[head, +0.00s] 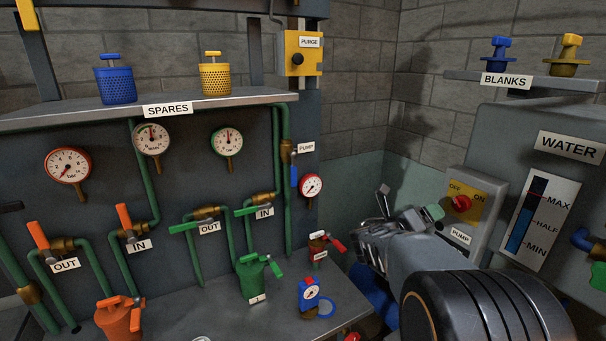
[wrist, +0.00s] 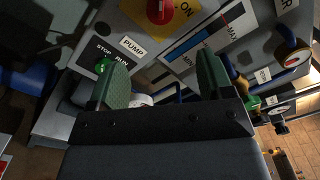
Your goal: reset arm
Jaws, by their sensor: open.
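My gripper (head: 410,208) is in the lower right of the head view, in front of the pump switch panel (head: 479,193). In the wrist view my gripper (wrist: 160,78) has its two green-padded fingers wide apart, with nothing held between them. Beyond the fingers are the red pump knob (wrist: 161,10) on its yellow plate, the PUMP label (wrist: 133,47) and a green button (wrist: 103,65) by a STOP/RUN label. The red knob (head: 461,203) also shows just right of my gripper in the head view. I cannot tell the exact gap to the panel.
The water tank (head: 508,135) with its level gauge (head: 538,215) stands close on the right. At left are the SPARES shelf (head: 60,115), gauges and green pipes. On the bench stand a green can (head: 252,283), an orange can (head: 118,320) and a blue gauge device (head: 309,293).

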